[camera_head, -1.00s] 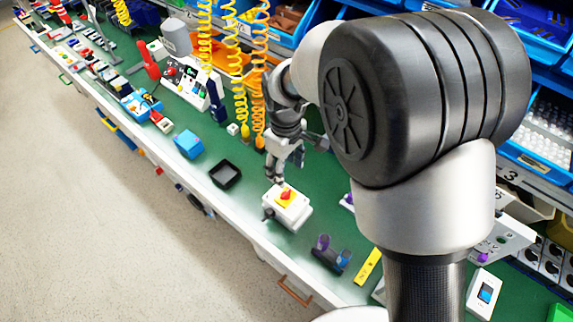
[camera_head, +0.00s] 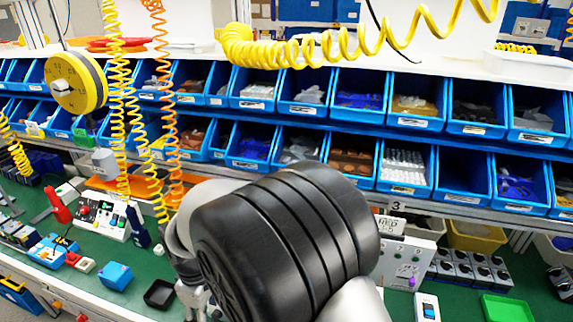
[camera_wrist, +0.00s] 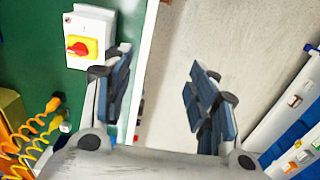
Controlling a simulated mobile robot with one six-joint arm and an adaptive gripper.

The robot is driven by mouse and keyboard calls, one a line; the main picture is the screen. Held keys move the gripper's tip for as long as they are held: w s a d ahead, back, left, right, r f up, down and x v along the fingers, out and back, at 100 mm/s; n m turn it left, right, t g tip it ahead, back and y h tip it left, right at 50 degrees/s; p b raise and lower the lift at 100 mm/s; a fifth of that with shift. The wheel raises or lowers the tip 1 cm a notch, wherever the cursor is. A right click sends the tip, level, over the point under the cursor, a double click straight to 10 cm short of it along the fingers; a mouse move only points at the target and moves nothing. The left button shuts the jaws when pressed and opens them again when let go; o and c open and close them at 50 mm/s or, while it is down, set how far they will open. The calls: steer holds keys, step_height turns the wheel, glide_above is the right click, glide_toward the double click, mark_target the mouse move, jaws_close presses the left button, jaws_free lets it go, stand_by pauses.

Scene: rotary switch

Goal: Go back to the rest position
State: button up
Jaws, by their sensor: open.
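The rotary switch (camera_wrist: 90,38) is a white box with a red knob on a yellow plate. It sits on the green bench top at the upper left of the wrist view. My gripper (camera_wrist: 160,82) is open, with nothing between its blue-grey fingers. The switch lies beside the left finger, and the gap between the fingers shows the bench edge and pale floor. In the head view, part of my gripper end (camera_head: 195,298) shows low down behind my large black arm joint. The switch does not show in the head view.
Blue bins (camera_head: 360,100) line the shelves behind the bench. Yellow coiled hoses (camera_head: 120,100) hang at the left, near a yellow tool balancer (camera_head: 76,82). A black tray (camera_head: 160,293) and a blue box (camera_head: 115,276) sit on the bench. A green tray (camera_head: 507,307) lies at the right.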

steer(key=s+d+r+m+t+b, duration=0.1)
steer(key=d+r+m, duration=0.3)
steer(key=d+r, duration=0.45)
steer(key=d+r+m+t, duration=0.1)
steer(key=d+r+m, duration=0.2)
steer(key=d+r, duration=0.55)
steer(key=s+d+m+t+b, duration=0.1)
steer(key=s+d+m+t, duration=0.1)
steer(key=s+d+m, duration=0.5)
steer(key=s+d, duration=0.6)
steer(key=d, duration=0.1)
steer(key=shift+d+f+m+t, duration=0.25)
steer(key=shift+m+t, duration=0.05)
steer(key=shift+s, duration=0.1)
